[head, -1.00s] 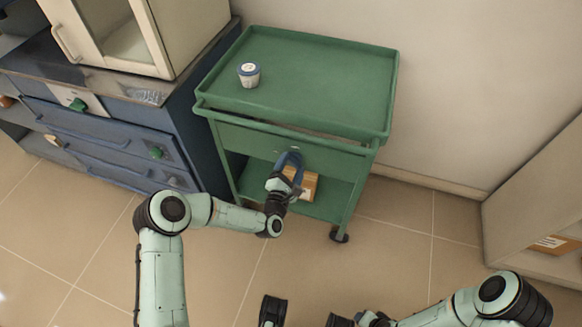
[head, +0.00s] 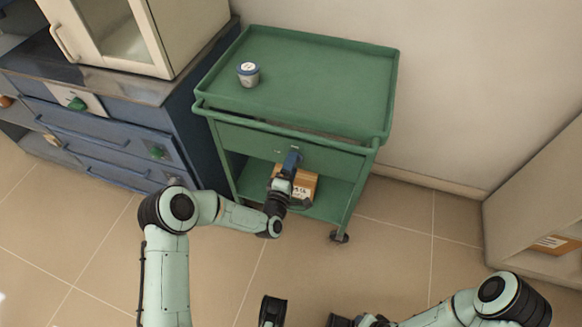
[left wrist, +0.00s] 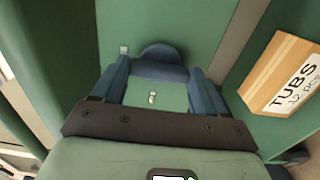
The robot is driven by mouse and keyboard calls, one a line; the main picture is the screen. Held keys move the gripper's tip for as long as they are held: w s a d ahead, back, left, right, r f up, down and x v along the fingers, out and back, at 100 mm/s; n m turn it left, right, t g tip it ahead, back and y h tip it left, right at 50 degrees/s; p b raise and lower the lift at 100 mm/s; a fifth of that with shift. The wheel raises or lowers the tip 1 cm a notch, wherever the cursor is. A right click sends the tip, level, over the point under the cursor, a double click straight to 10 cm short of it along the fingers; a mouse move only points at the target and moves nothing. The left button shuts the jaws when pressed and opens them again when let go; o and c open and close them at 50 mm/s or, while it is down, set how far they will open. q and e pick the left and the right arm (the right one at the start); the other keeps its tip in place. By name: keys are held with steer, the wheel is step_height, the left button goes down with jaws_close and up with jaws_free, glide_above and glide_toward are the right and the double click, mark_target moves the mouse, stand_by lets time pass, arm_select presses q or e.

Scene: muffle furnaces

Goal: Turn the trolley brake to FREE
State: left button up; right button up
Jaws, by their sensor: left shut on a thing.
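The green trolley (head: 320,80) stands against the wall, and its front panel (head: 330,157) faces me. A blue, rounded brake knob (left wrist: 162,54) shows on that panel in the left wrist view. My left gripper (head: 291,158) is at the panel, and in the left wrist view its two blue fingers (left wrist: 162,74) are shut on the knob from both sides. Small pale marks (left wrist: 152,97) on the panel are too small to read. In the head view the gripper hides the knob. My right gripper is only partly seen at the bottom edge (head: 340,320), away from the trolley.
A cardboard box (head: 302,187) marked TUBS sits on the lower shelf, close beside my left gripper. Blue drawers (head: 100,140) stand left of the trolley. The floor to its right is clear.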

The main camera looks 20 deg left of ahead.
stand_by(0.5)
arm_select(q)
steer(key=o, duration=1.1)
steer(key=shift+c, duration=0.2)
steer(key=s+p, duration=0.2)
steer(key=s, duration=1.1)
steer(key=shift+s+a+p, duration=0.25)
steer(key=shift+p, duration=0.05)
arm_select(e)
steer(key=r, duration=0.1)
steer(key=a+r, duration=0.1)
steer(key=r, duration=0.1)
steer(key=shift+w+a+r, duration=0.25)
steer(key=shift+r, duration=0.15)
